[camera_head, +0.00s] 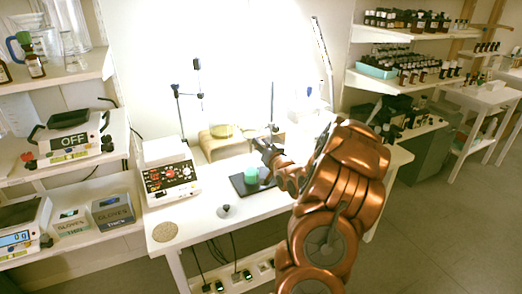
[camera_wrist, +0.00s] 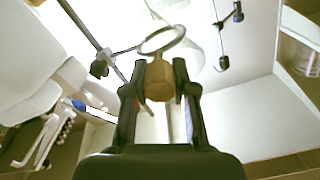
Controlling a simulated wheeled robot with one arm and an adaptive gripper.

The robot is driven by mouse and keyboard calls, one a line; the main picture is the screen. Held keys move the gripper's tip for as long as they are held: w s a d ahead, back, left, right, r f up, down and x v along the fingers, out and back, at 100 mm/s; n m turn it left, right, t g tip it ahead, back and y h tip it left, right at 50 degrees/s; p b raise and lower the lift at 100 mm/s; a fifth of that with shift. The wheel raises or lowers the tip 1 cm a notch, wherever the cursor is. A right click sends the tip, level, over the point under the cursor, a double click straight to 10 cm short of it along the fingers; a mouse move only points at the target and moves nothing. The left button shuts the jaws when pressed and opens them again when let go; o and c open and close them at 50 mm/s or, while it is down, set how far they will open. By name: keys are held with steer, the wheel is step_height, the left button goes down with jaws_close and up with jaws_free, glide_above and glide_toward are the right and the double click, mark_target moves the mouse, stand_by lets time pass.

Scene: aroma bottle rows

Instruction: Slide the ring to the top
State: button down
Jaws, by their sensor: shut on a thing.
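The ring (camera_wrist: 162,40) shows in the wrist view just beyond my fingertips. A thin arm joins it to a dark clamp (camera_wrist: 100,68) on a slanting stand rod (camera_wrist: 82,25). My gripper (camera_wrist: 160,88) is shut on a brown, knob-like piece (camera_wrist: 160,78) between its fingertips. I cannot tell whether this piece is joined to the ring. In the head view, my gripper (camera_head: 268,150) is at the upright stand rod (camera_head: 272,102) above a black base (camera_head: 240,187). My gripper and arm hide much of the clamp and ring there.
A green container (camera_head: 251,174) sits on the black base. A yellowish bench (camera_head: 213,150) with a dish, another stand (camera_head: 197,66) and a white control box (camera_head: 168,165) are to the left. The front left tabletop is mostly clear around a small weight-like object (camera_head: 224,211).

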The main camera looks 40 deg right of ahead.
step_height(320, 180, up, 14)
steer(key=p, duration=0.1)
steer(key=shift+r, duration=0.35)
steer(key=c, duration=1.2)
jaws_free()
steer(key=shift+o, duration=1.4)
steer(key=shift+f, duration=0.2)
steer(key=v, duration=1.2)
